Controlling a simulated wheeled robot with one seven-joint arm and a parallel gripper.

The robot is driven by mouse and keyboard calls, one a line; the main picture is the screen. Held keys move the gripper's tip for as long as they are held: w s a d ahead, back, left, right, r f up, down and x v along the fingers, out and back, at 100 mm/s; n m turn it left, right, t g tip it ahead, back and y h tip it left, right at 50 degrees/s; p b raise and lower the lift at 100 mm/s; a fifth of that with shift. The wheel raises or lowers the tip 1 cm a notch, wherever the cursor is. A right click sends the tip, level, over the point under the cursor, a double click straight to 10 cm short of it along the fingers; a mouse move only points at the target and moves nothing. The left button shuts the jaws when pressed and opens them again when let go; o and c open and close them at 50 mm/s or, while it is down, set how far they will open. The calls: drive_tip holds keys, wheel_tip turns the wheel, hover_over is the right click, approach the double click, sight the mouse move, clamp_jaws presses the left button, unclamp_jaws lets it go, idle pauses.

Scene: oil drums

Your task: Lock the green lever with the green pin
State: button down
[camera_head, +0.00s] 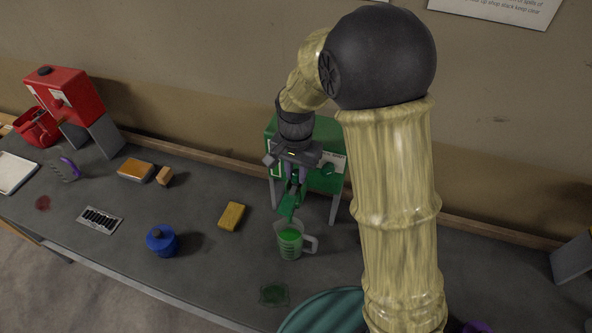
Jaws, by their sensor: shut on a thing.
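A green dispenser box (270,151) stands on grey legs against the wall, largely behind my arm. My gripper (296,181) is in front of it, pointing down and shut on a green piece. The green piece (289,204) hangs just above the rim of a clear measuring jug (290,252), which holds green liquid. I cannot tell whether this piece is the pin, the lever or part of the dispenser. A dark green round part (328,169) shows on the box's front, right of my gripper. No separate pin or lever can be made out.
A yellow sponge (232,216) and a blue canister (161,241) lie left of the jug. A green spill (274,293) and a teal drum (322,312) are in front. A red dispenser (70,95) stands far left.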

drive_tip(key=c, duration=1.2)
unclamp_jaws()
drive_tip(key=shift+r, duration=0.1)
wheel_tip(320, 180, up, 17)
drive_tip(key=b, duration=0.2)
drive_tip(key=shift+r+b, duration=0.1)
drive_tip(key=shift+b, duration=0.3)
drive_tip(key=s+d+f+n+t, duration=0.1)
drive_tip(key=s+d+f, duration=0.3)
drive_tip(key=f, duration=0.1)
drive_tip(key=s+d+f+n, duration=0.2)
drive_tip(key=s+d+f, duration=0.2)
drive_tip(key=d+f, duration=0.1)
drive_tip(key=s+d+f+n+t, duration=0.1)
drive_tip(key=s+d+f+n, duration=0.1)
drive_tip(key=s+d+f, duration=0.2)
drive_tip(key=shift+s+d+f+t, duration=0.1)
drive_tip(key=shift+d+f+t, duration=0.1)
drive_tip(key=shift+f, duration=0.6)
drive_tip(key=shift+s+d+f+t, duration=0.1)
drive_tip(key=shift+d+f, duration=0.05)
drive_tip(key=shift+f, duration=0.65)
